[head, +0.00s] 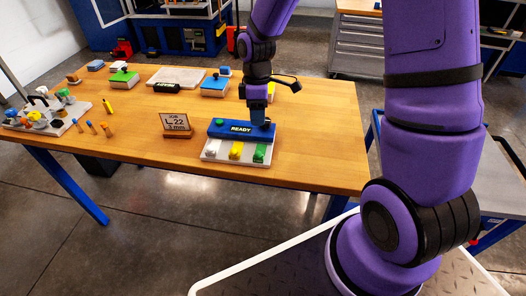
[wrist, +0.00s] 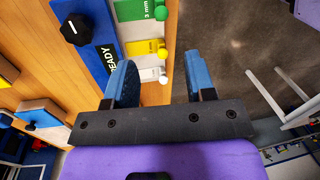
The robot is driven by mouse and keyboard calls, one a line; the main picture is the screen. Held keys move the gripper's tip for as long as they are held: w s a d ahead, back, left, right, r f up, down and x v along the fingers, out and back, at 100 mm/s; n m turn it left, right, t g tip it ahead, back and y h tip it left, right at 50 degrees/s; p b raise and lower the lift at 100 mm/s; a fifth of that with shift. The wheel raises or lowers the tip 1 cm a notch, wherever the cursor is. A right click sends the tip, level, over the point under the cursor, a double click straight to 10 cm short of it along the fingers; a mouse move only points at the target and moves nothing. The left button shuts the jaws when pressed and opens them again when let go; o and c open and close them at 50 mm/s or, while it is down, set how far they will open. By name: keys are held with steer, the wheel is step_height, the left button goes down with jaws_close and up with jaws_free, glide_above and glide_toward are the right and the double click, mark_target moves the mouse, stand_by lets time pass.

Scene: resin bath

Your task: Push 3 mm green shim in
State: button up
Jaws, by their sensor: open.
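The green shim (wrist: 148,10), labelled 3 mm, lies in a white base at the front of a blue block marked READY (head: 240,128). Its round green knob (wrist: 168,10) sticks out past the base edge in the wrist view. It also shows at the right of the row in the head view (head: 260,153). My gripper (wrist: 160,62) is open and empty, with its blue fingers well apart. In the wrist view the green knob is beyond the fingertips, and I see no contact. In the head view my gripper is over the right end of the block, its fingertips partly unclear.
A yellow shim (wrist: 145,48) and a white shim (wrist: 146,75) lie beside the green one. A black knob (wrist: 75,29) stands on the blue block. A job sign (head: 176,123) stands to the left. The table's front edge is close to the base.

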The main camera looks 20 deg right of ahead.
mark_target(258, 156)
steer(key=shift+n, duration=0.3)
steer(key=f, duration=0.4)
steer(key=s+f, duration=0.1)
steer(key=f, duration=0.3)
steer(key=s+a+f, duration=0.1)
steer(key=f, duration=0.3)
steer(key=shift+f, duration=0.25)
jaws_close()
